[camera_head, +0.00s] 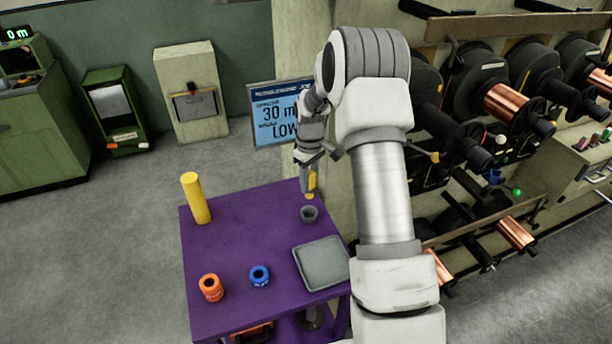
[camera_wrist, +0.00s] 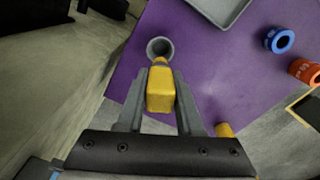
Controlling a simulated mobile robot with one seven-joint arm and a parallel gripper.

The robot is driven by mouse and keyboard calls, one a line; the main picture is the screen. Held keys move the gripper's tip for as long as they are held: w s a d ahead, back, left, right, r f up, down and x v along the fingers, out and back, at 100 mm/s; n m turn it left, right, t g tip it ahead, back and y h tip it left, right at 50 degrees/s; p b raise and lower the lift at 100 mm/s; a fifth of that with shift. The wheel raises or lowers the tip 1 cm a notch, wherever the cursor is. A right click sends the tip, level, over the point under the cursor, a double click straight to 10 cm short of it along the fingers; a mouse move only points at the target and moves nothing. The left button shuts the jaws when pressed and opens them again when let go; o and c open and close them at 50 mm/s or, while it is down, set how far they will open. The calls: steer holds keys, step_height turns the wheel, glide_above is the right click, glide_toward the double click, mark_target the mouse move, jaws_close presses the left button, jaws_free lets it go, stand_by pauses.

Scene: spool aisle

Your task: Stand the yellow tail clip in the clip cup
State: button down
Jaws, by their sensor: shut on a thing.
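The yellow tail clip (camera_head: 312,184) is in my gripper (camera_head: 309,187), above the far right part of the purple table. In the wrist view, my gripper (camera_wrist: 160,108) is shut on the yellow tail clip (camera_wrist: 160,90), with a finger on each side. The clip cup (camera_head: 309,214) is a small grey round cup on the table, just below the clip's lower end. In the wrist view the cup (camera_wrist: 160,43) shows its open mouth just beyond the clip's tip. Whether the tip is over or inside the rim cannot be told.
The purple table (camera_head: 235,255) also carries a yellow cylinder (camera_head: 195,198), an orange ring-like piece (camera_head: 211,288), a blue one (camera_head: 259,276) and a grey tray (camera_head: 322,264). A blue sign (camera_head: 281,112) stands behind. Racked spools (camera_head: 505,102) are at right. The table's middle is clear.

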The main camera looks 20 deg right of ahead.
stand_by(0.5)
steer(key=shift+f+b, duration=2.7)
steer(key=shift+f, duration=0.85)
steer(key=shift+c, duration=2.4)
jaws_free()
